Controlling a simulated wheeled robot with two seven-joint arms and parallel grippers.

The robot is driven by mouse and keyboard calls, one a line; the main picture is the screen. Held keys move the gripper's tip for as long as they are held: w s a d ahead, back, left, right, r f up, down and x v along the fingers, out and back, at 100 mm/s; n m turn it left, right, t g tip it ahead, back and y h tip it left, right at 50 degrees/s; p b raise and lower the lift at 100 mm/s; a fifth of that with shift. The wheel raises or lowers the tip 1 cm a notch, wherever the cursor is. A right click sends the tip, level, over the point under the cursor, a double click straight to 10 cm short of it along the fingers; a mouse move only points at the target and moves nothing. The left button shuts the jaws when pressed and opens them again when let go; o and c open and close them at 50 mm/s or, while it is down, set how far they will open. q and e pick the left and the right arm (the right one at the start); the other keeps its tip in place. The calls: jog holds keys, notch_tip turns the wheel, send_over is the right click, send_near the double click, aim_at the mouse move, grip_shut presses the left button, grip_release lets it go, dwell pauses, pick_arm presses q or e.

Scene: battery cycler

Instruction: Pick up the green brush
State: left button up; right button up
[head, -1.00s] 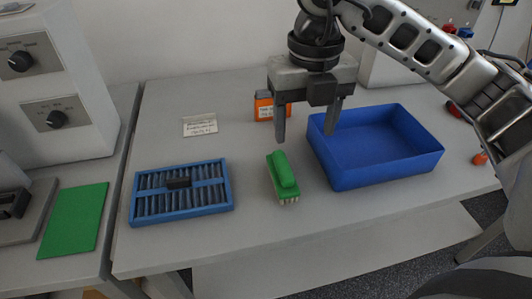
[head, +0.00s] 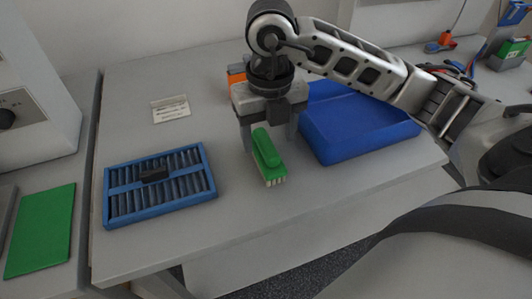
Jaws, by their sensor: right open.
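The green brush (head: 267,156) lies on the grey table, its green handle on top and pale bristles showing at the near end. My right gripper (head: 270,144) points down at the brush's far end. Its two fingers are apart, one on each side of the brush in the picture. I cannot tell whether they touch it or how high the tips are. My left gripper is not in view.
A blue bin (head: 350,140) stands close to the right of the gripper. A blue tray with dark slots (head: 211,180) lies to the left. An orange box (head: 236,70) is partly hidden behind the gripper. A small label stand (head: 170,109) stands at the back left. The table in front of the brush is clear.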

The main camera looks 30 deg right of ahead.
aim_at(266, 142)
jog(key=f, duration=0.3)
jog(key=shift+w+a+f, duration=0.15)
jog(key=shift+w+f, duration=0.1)
jog(key=shift+f, duration=0.55)
jog(key=c, duration=1.1)
jog(key=shift+r, duration=0.1)
